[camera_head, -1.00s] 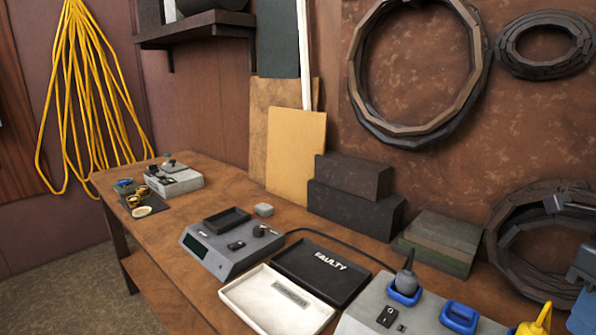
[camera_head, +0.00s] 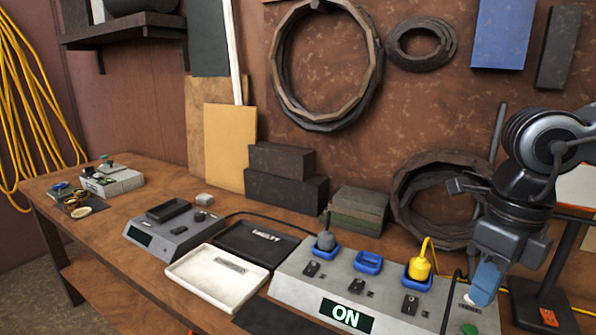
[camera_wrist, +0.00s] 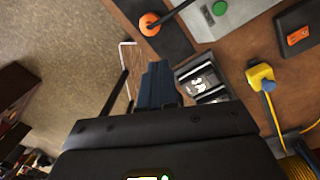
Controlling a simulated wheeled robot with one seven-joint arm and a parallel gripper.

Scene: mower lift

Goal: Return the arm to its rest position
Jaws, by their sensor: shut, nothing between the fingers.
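My arm stands at the right of the head view, bent, with my gripper (camera_head: 486,284) pointing down over the right end of the grey power panel. Its blue fingers are together with nothing between them. In the wrist view the shut blue fingers (camera_wrist: 154,85) show in the middle, apart from the things on the bench.
The grey power panel (camera_head: 290,287) has blue sockets, a yellow plug (camera_head: 419,268) and a lit ON display. White (camera_head: 200,295) and black (camera_head: 232,247) trays lie left of it. A black stand (camera_head: 540,312) is close at the right. Dark blocks (camera_head: 290,190) stand behind.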

